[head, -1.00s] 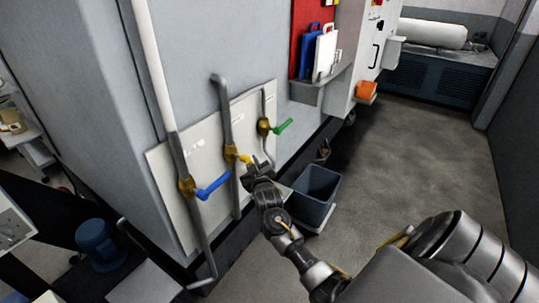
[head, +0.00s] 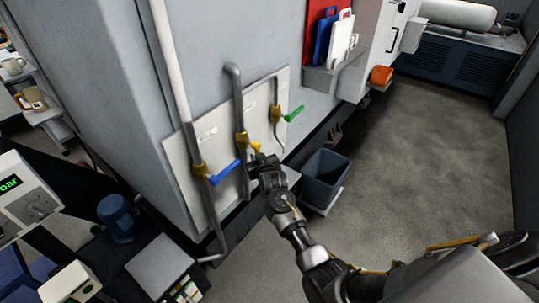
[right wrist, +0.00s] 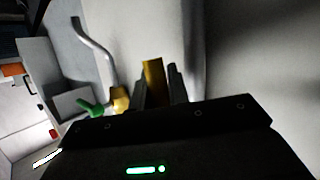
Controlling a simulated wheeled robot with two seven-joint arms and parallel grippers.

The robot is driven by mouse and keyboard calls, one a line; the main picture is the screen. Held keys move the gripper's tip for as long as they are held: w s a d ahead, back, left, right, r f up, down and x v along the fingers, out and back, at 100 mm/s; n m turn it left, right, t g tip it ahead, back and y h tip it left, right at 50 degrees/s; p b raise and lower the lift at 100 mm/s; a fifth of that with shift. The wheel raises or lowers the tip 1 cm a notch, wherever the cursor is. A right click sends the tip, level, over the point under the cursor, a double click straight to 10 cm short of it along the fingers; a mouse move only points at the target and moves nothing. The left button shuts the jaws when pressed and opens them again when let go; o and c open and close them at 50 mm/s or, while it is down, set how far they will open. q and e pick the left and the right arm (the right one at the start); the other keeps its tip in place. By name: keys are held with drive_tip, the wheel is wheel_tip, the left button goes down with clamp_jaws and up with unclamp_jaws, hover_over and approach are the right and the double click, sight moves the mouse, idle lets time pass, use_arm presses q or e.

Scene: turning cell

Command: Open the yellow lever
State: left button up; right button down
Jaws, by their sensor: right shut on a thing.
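The yellow lever (head: 254,146) sits on a brass valve (head: 242,141) on the middle pipe of the wall panel. It sticks out to the right and slightly down, its outer part covered by my gripper. My right gripper (head: 262,159) is at the lever. In the right wrist view, the yellow lever (right wrist: 153,80) stands between the two dark fingers (right wrist: 158,88), which are shut on it. My left gripper is not in view.
A blue lever (head: 225,171) is left of the yellow one and a green lever (head: 293,114) right of it; the green lever also shows in the right wrist view (right wrist: 90,107). A dark bin (head: 325,178) stands below right. The floor at right is clear.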

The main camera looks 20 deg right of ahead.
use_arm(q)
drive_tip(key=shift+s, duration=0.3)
use_arm(e)
drive_tip(key=c, duration=1.3)
unclamp_jaws()
drive_tip(key=shift+c, duration=0.2)
